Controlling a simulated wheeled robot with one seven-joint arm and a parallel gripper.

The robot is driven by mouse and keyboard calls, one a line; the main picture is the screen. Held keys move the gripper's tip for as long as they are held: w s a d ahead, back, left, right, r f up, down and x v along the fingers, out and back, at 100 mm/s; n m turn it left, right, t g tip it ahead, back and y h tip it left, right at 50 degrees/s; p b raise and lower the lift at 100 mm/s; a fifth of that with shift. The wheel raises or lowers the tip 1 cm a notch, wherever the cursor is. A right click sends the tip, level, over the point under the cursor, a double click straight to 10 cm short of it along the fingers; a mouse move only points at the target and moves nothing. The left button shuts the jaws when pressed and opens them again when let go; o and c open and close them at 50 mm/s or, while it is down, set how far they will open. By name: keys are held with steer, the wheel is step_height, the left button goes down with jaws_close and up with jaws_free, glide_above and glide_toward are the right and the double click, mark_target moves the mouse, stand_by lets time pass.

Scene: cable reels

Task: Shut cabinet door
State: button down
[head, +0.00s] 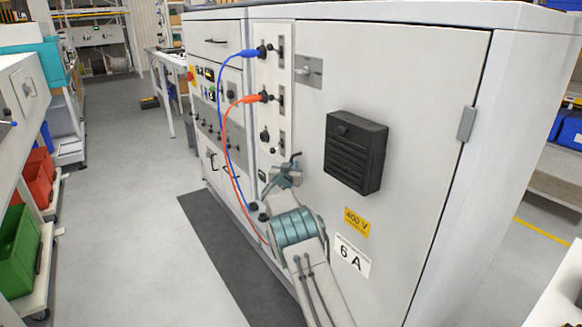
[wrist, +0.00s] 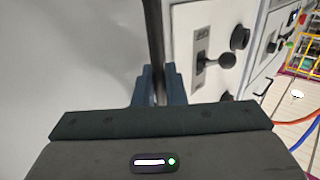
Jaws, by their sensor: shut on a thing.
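The cabinet door (head: 425,130) is a large pale grey panel with a black vent, a yellow 400 V label and a 6 A label. It stands about flush with the cabinet front, its hinge on the right; a small gap at its left edge is hard to judge. My gripper (head: 290,170) is at the door's left edge, at a dark handle (head: 294,156). In the wrist view my fingers (wrist: 158,88) are shut on a dark upright bar (wrist: 154,40), which looks like this handle. The door (wrist: 75,50) fills the left there. My arm hides the lower left edge.
A control panel (head: 271,95) with blue and orange cables lies just left of the door; the cables hang close to my gripper. Red and green bins (head: 25,245) stand at far left. The grey aisle floor (head: 130,200) between is clear.

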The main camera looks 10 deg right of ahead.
steer(key=shift+d+r, duration=0.25)
steer(key=shift+d, duration=0.15)
steer(key=c, duration=1.6)
jaws_free()
steer(key=shift+w+d, duration=0.1)
steer(key=shift+d, duration=0.05)
steer(key=shift+f, duration=0.1)
